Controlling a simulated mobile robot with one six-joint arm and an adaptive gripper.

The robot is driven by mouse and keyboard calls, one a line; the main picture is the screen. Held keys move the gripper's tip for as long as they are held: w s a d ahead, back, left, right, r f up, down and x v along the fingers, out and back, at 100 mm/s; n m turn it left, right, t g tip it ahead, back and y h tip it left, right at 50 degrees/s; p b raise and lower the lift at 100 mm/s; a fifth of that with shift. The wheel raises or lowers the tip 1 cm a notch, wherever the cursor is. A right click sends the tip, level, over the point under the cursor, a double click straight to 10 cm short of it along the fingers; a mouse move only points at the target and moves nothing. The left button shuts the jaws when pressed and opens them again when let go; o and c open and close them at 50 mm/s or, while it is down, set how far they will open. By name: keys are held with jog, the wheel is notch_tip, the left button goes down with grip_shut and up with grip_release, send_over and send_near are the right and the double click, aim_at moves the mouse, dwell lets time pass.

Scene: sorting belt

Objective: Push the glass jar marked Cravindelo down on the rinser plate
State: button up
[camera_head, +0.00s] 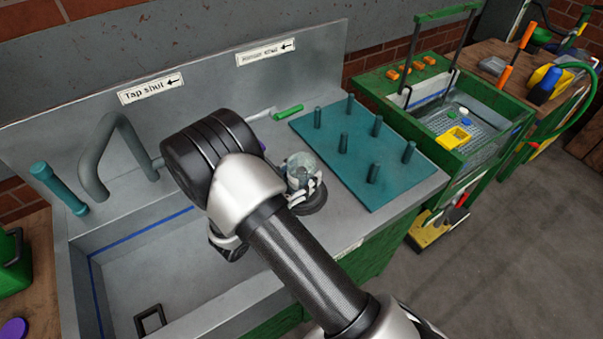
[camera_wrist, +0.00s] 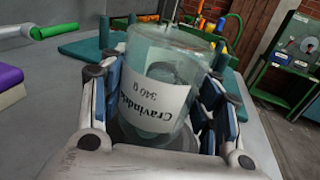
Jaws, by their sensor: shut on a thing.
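The clear glass jar (camera_head: 301,165) is between the fingers of my gripper (camera_head: 303,182), beside the sink. In the wrist view the jar (camera_wrist: 172,62) has a white label reading "Cravindelo 340 g" with its letters upside down, so the jar appears inverted. My gripper (camera_wrist: 160,85) is shut on its sides. A dark round base (camera_head: 313,204), apparently the rinser plate, is directly under the jar. My fingers and the jar hide most of it, and I cannot tell whether the jar's rim touches it.
A teal peg rack (camera_head: 345,140) stands right of the jar. A green-handled lever (camera_head: 288,112) is behind it. The sink basin (camera_head: 190,275) and a grey tap (camera_head: 95,150) are to the left. A sign (camera_head: 151,90) reads "Tap shut". A green cart (camera_head: 440,120) stands farther right.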

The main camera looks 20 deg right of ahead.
aim_at(301, 162)
dwell(0.6)
jog(key=shift+r+p, duration=2.65)
jog(key=shift+r, duration=0.9)
